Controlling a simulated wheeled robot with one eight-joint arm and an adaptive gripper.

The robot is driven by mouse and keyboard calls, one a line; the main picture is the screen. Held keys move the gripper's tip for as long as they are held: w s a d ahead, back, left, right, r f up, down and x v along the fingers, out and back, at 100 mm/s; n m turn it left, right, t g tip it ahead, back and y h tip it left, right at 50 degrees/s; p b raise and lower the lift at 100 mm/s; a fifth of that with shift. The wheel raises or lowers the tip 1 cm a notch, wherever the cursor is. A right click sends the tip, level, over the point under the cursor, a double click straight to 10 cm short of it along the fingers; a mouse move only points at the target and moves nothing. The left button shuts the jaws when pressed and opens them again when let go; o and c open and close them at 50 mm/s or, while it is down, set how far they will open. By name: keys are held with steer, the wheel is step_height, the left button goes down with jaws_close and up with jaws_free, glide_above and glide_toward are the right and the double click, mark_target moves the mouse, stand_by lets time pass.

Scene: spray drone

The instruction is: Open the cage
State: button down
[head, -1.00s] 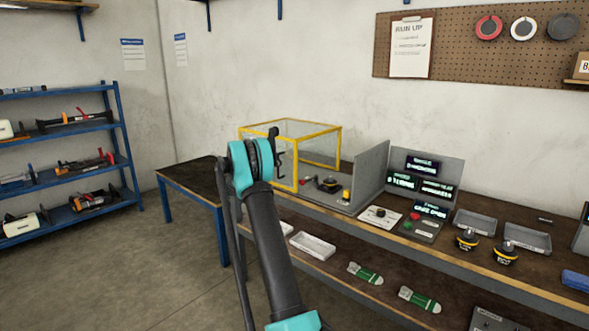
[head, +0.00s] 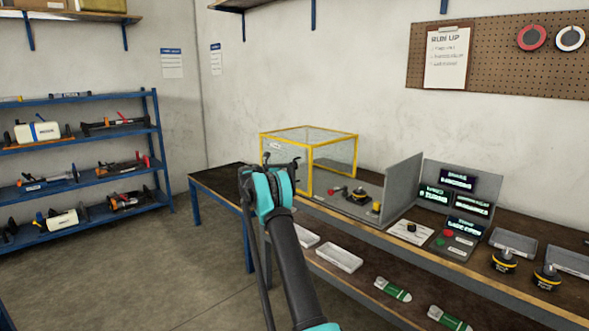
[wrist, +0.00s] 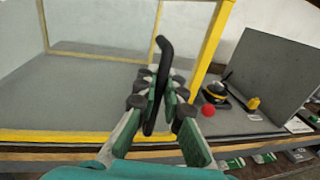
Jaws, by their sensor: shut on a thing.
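The cage (head: 311,170) is a clear box with a yellow frame on the bench in the head view. In the wrist view its front edge and right post (wrist: 211,45) show. My gripper (head: 268,165) is at the cage's front left in the head view. In the wrist view my gripper (wrist: 154,93) is shut on a black bent handle (wrist: 160,72), which stands up between the fingers in front of the cage. The handle's attachment to the cage is hidden. A black motor (head: 358,195) lies to the right of the cage's right post, uncovered.
A grey upright panel (head: 404,185) stands right of the motor. A red knob (wrist: 208,110) is near the right post. Lit displays (head: 458,180) and trays (head: 512,243) are further right. Bare bench top (head: 219,182) and floor (head: 130,265) lie to the left.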

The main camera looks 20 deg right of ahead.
steer(key=c, duration=1.6)
jaws_free()
steer(key=shift+a, duration=0.15)
steer(key=s+a, duration=0.2)
steer(key=a, duration=0.9)
steer(key=shift+s+a, duration=0.15)
steer(key=shift+a, duration=0.1)
steer(key=s+a+f+m+y, duration=0.15)
steer(key=s+m+y, duration=0.3)
steer(key=s, duration=0.85)
steer(key=s+a+f+m+y, duration=0.1)
steer(key=s+f+m+y, duration=0.3)
steer(key=s, duration=0.9)
steer(key=s+a+f+m+y, duration=0.3)
steer(key=s+a+f+m, duration=0.1)
steer(key=s, duration=0.8)
steer(key=s+a+f+m+y, duration=0.3)
steer(key=s+a+f, duration=0.1)
steer(key=s, duration=0.8)
steer(key=s+a+f+m+y, duration=0.3)
steer(key=s+a+f+m, duration=0.1)
steer(key=s, duration=0.8)
steer(key=shift+a+f+m+t, duration=0.35)
steer(key=shift+a+f+t, duration=0.1)
steer(key=shift+a, duration=0.65)
